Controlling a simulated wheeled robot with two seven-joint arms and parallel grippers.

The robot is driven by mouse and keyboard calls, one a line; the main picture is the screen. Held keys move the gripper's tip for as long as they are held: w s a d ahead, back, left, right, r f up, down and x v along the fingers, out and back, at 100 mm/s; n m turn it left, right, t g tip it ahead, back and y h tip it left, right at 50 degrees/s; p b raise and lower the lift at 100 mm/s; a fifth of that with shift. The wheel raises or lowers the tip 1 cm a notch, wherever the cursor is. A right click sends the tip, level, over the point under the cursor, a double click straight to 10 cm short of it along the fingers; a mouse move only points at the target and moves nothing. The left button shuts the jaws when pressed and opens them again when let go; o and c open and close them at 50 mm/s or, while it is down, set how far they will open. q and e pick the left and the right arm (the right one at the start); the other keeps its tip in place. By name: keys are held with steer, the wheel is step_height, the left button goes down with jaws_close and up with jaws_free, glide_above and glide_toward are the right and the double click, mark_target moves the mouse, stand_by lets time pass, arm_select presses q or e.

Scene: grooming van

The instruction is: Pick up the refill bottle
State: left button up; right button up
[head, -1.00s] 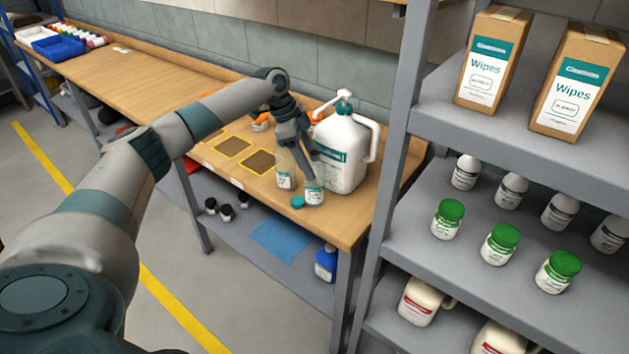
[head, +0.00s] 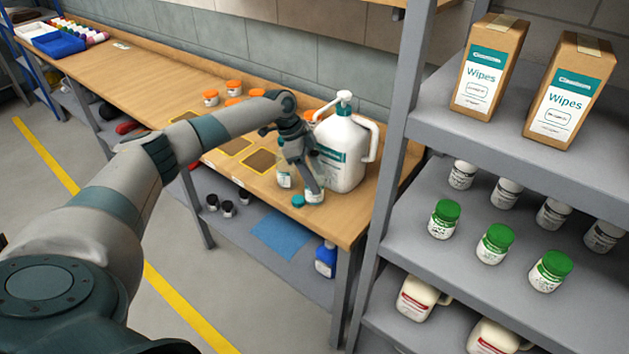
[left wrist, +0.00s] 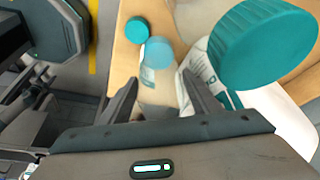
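A large white pump jug (head: 343,155) with a teal-and-white label stands on the wooden bench. My right gripper is out of view.
The jug, with a big teal round part (left wrist: 262,45) in the left wrist view, stands close to the gripper's right. Orange-lidded jars (head: 234,88) stand behind on the bench. A grey shelf unit (head: 465,130) rises at right. The bench's left stretch is largely clear.

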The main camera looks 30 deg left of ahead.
mark_target(310, 161)
arm_select(q)
steer(key=c, duration=0.8)
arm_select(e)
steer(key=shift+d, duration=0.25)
arm_select(q)
steer(key=shift+r, duration=0.1)
steer(key=shift+r+b, duration=0.35)
steer(key=shift+b, duration=0.1)
steer(key=shift+s+a+r+b, duration=0.1)
steer(key=shift+s+r+b, duration=0.05)
steer(key=shift+r+b, duration=0.4)
steer(key=shift+s+r+b, duration=0.15)
steer(key=shift+r+b, duration=0.2)
steer(key=shift+r, duration=0.25)
steer(key=s+b, duration=0.2)
steer(key=s, duration=0.3)
steer(key=s+b, duration=0.2)
steer(key=s, duration=0.4)
steer(key=s+a+b, duration=0.1)
steer(key=s+b, duration=0.1)
steer(key=s, duration=0.4)
steer(key=shift+s+a+r, duration=0.1)
steer(key=shift+s+r, duration=0.05)
steer(key=shift+r, duration=0.05)
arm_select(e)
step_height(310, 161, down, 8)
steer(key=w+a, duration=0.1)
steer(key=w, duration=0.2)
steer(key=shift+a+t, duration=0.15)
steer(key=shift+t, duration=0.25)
